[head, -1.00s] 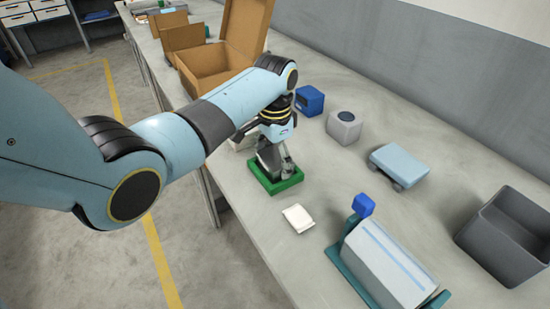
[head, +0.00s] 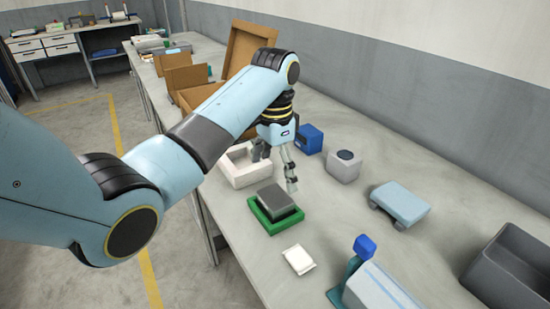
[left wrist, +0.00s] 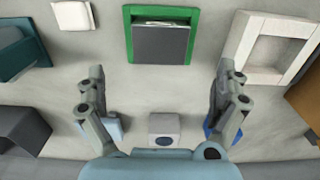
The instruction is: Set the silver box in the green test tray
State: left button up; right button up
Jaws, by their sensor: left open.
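My left gripper (head: 278,170) is open and empty, above the bench behind the tray and apart from the box. In the left wrist view its two fingers (left wrist: 160,85) are spread wide with nothing between them. My right gripper is not in view.
A white open frame tray (head: 236,172) stands left of the green one. A blue box (head: 309,138), a grey cube (head: 343,166), a light blue wheeled block (head: 402,203) and a grey bin (head: 512,262) stand to the right. A small white block (head: 298,259) lies in front.

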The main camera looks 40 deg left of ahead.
pick_arm(q)
jog(key=shift+r, duration=1.65)
jog(key=shift+s+f, duration=0.1)
